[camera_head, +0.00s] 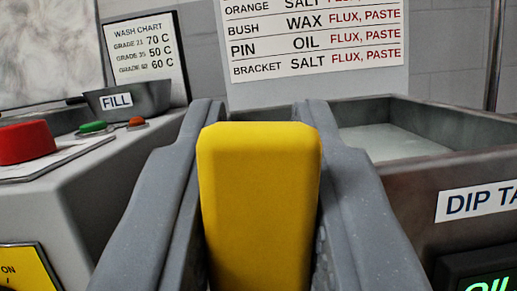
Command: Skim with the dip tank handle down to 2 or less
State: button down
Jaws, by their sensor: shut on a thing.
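My gripper (260,112) fills the middle of the view with its two grey fingers. It is shut on a yellow block-like handle (260,200), which stands upright between the fingers. The dip tank (412,190) is behind and to the right, a grey metal box labelled "DIP TA", the rest cut off. Pale liquid (390,142) shows inside it. A dark display (485,270) on its front shows green letters, partly cut off, and no number is readable. The handle's lower end and whatever it joins are hidden.
At left, a grey console (95,190) carries a red button (26,142), a green button (93,127) and a smaller red one (138,121). A dark pan (135,97) labelled "FILL" sits behind. A wash chart (146,58) and a parts chart (314,40) stand at the back.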

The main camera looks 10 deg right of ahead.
jog(key=shift+r, duration=0.3)
jog(key=c, duration=1.3)
grip_release()
jog(key=shift+w+f, duration=0.1)
jog(key=shift+w, duration=0.05)
jog(key=shift+f, duration=0.1)
jog(key=shift+b+v, duration=6.05)
jog(key=shift+v, duration=0.85)
jog(key=shift+f, duration=0.1)
